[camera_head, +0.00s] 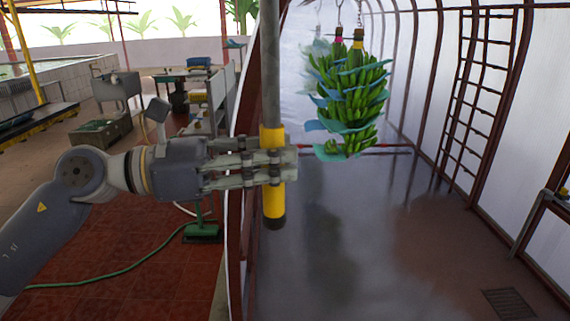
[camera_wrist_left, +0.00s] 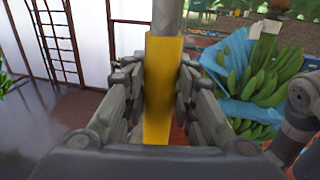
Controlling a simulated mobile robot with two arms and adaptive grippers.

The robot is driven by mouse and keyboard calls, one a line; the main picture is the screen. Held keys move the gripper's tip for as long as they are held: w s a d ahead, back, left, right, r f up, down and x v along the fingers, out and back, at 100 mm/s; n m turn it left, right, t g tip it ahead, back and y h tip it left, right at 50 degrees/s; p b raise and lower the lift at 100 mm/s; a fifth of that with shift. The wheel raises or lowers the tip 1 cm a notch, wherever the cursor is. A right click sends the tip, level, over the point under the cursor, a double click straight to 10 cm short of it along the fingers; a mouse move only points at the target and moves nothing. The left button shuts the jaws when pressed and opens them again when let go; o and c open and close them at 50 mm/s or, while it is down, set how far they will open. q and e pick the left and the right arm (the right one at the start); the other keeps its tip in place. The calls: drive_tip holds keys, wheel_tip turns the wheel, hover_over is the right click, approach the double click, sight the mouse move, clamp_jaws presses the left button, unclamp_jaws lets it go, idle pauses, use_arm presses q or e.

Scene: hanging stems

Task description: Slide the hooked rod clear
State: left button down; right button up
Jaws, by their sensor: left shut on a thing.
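The hooked rod (camera_head: 270,75) is a grey upright pole with a yellow grip near its lower end and a dark tip. Its upper end runs out of the top of the head view, so its hook is not seen. My left gripper (camera_head: 272,160) is shut around the yellow grip. In the left wrist view the yellow grip (camera_wrist_left: 163,90) stands between the two fingers of my left gripper (camera_wrist_left: 160,105). A hanging stem of green bananas (camera_head: 350,95) with blue sheets between its bunches is right of the rod, apart from it in the picture. My right gripper is not in view.
In the left wrist view, bananas in a blue sheet (camera_wrist_left: 262,80) are close on the right. A ladder-like rack (camera_head: 480,90) stands by the right wall. The grey floor (camera_head: 370,240) below the stem is clear. A green hose (camera_head: 110,272) lies at left.

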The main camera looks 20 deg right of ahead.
use_arm(q)
drive_tip(key=w+a+b, duration=0.3)
drive_tip(key=a+b, duration=0.2)
drive_tip(key=a, duration=0.6)
drive_tip(key=shift+w+a, duration=0.2)
drive_tip(key=shift+r, duration=0.1)
drive_tip(key=c, duration=1.3)
unclamp_jaws()
drive_tip(key=shift+a, duration=0.3)
drive_tip(key=w+a, duration=0.1)
drive_tip(key=a, duration=1.1)
